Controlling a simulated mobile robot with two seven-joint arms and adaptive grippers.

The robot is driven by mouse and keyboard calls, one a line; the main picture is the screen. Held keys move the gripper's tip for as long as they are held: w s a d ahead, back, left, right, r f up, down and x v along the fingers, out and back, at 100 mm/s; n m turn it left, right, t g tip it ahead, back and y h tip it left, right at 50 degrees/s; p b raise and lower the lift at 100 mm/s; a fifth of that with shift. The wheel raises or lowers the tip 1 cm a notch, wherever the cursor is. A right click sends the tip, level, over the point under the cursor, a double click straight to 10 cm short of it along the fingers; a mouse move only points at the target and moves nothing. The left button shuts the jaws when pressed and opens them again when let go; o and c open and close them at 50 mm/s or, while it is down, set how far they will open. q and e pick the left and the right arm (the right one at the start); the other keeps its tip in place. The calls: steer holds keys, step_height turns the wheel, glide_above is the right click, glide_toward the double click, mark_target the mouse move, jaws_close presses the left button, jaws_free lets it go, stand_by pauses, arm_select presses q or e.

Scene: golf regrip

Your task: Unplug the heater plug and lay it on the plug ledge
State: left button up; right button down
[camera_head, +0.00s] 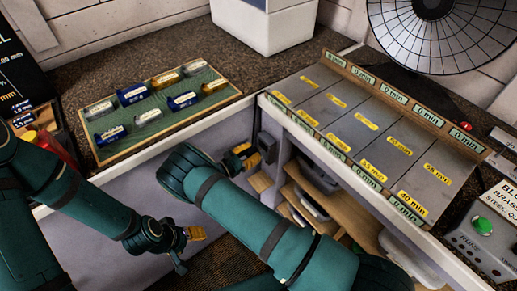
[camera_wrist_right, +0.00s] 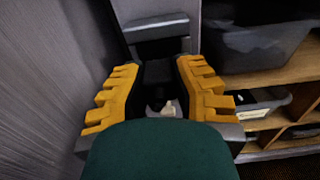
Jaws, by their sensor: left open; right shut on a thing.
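My right gripper (camera_head: 246,158) reaches below the counter edge at a dark wall socket (camera_head: 268,146). In the right wrist view its yellow fingers (camera_wrist_right: 157,70) are shut on the dark heater plug (camera_wrist_right: 158,88), with the grey socket box (camera_wrist_right: 157,30) just beyond. Whether the plug is seated in the socket or apart from it I cannot tell. A small wooden ledge (camera_head: 260,182), apparently the plug ledge, juts out just below the socket, with nothing visible on it. My left gripper (camera_head: 197,234) is open and empty, low in front of the cabinet.
Wooden shelves with grey bins (camera_head: 318,173) stand right of the socket; a bin (camera_wrist_right: 262,45) also shows in the right wrist view. A grey panel (camera_wrist_right: 60,80) stands close on the left.

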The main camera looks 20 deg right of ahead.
steer(key=shift+b+v, duration=0.3)
steer(key=shift+v, duration=1.3)
